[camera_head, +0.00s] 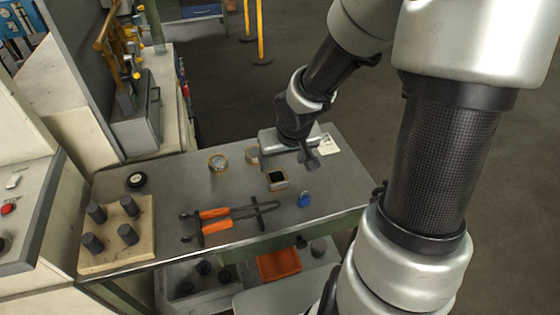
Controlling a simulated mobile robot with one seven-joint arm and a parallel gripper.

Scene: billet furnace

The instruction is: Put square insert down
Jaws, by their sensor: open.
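The square insert (277,180) is a small square block with a dark square opening in its top. It rests on the grey table (330,190), right of the middle. My gripper (288,164) is just above and behind the insert, pointing down, with its fingers apart. The insert sits below the fingers and appears free of them. The exact gap between fingers and insert is hard to tell at this size.
A blue item (305,199) lies right of the insert. Round pieces (218,162) stand behind it. A wooden block with dark pegs (140,222) is at the left. A white card (328,144) lies at the back right.

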